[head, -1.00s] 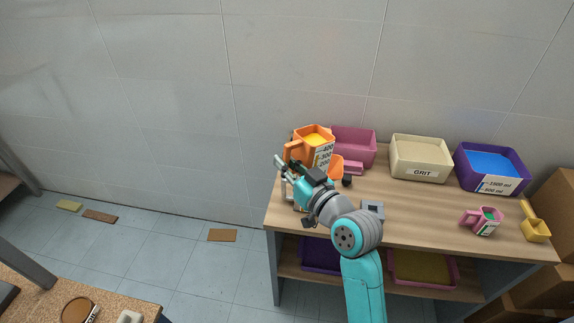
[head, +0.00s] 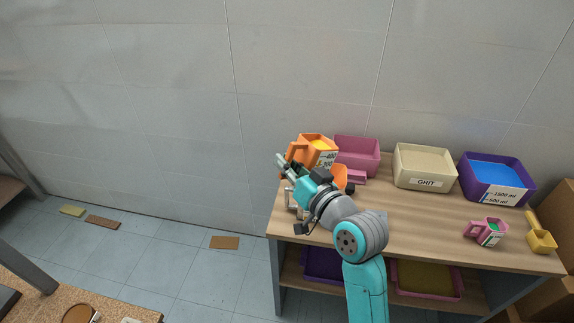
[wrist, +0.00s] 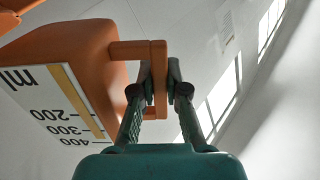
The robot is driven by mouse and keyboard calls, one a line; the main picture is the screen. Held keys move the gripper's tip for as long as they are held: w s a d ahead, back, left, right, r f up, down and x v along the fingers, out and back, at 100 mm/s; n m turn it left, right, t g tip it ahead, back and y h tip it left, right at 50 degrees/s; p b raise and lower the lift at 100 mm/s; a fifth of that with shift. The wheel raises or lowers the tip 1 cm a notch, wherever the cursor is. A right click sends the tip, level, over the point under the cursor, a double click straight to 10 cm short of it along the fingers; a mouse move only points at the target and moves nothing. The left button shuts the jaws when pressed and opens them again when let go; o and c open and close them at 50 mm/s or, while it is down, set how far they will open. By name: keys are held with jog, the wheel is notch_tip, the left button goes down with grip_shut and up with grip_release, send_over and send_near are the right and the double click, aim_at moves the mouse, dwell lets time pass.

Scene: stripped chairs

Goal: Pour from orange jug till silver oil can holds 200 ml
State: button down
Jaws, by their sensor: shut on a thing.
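The orange jug (head: 318,145) is at the left end of the table in the head view, with yellow content near its top and a ml scale on its side. It looks roughly upright. My gripper (wrist: 160,82) is shut on its handle (wrist: 137,50) in the wrist view. The jug's scaled wall (wrist: 75,50) fills the left of that view. A silvery handle-like part (head: 290,198) shows beside my wrist at the table's left edge. It may be the silver oil can, but my arm hides the rest. The can's opening and level are not visible.
A pink bin (head: 357,150), a cream GRIT bin (head: 424,183) and a purple bin with blue content (head: 497,199) line the table's back. A pink jug (head: 486,232) and a yellow scoop (head: 541,240) are at right. The table's middle is clear.

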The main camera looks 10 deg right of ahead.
jog(key=shift+r+m, duration=0.3)
dwell(0.4)
jog(key=shift+r+m, duration=0.25)
jog(key=shift+m, duration=0.05)
jog(key=shift+r+m, duration=0.3)
jog(key=shift+m, duration=0.1)
dwell(1.2)
jog(key=shift+w+d+r+m, duration=0.1)
jog(key=shift+d+r+m, duration=0.15)
jog(key=shift+r+m, duration=0.45)
dwell(3.2)
jog(key=shift+f, duration=0.2)
jog(key=shift+a+f+n, duration=0.25)
jog(key=shift+f+n, duration=0.5)
jog(key=shift+n, duration=0.25)
jog(key=shift+d+f+n, duration=0.1)
jog(key=shift+f+n, duration=1.45)
jog(key=shift+n, duration=0.25)
jog(key=shift+w+d+f+n, duration=0.1)
jog(key=shift+d+f+n, duration=0.15)
jog(key=shift+f+n, duration=0.4)
jog(key=shift+w+d+f+n, duration=0.1)
jog(key=shift+d+f+n, duration=0.1)
jog(key=shift+f+n, duration=0.4)
